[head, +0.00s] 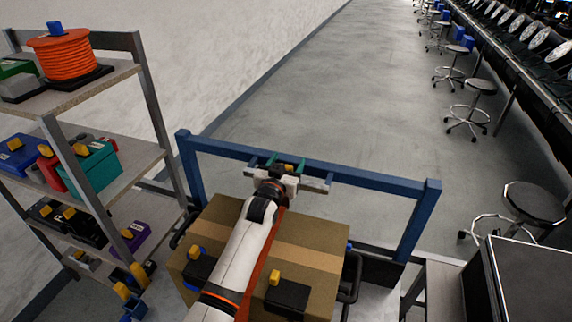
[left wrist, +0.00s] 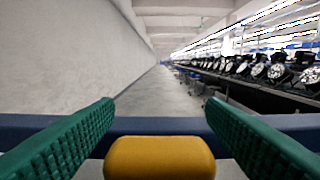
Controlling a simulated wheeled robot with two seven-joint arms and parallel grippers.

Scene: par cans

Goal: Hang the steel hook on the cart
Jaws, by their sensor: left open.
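The cart's blue rail (head: 375,180) runs across the middle of the head view, between two blue posts. My left gripper (head: 286,162) is at this rail, with its green fingers spread open. A yellow block (left wrist: 160,158) sits between the fingers, low in the left wrist view, with a gap to each finger. The blue rail (left wrist: 150,124) passes just beyond it. The block looks like the hook's grip, but the steel part is hidden, so I cannot tell how it sits on the rail. My right gripper is not in view.
A cardboard box (head: 315,233) lies under my left arm, with a black yellow-topped item (head: 287,297) on it. A shelf rack (head: 150,90) with an orange cable reel (head: 62,55) stands left. Stools (head: 533,203) line the right. The floor beyond the rail is clear.

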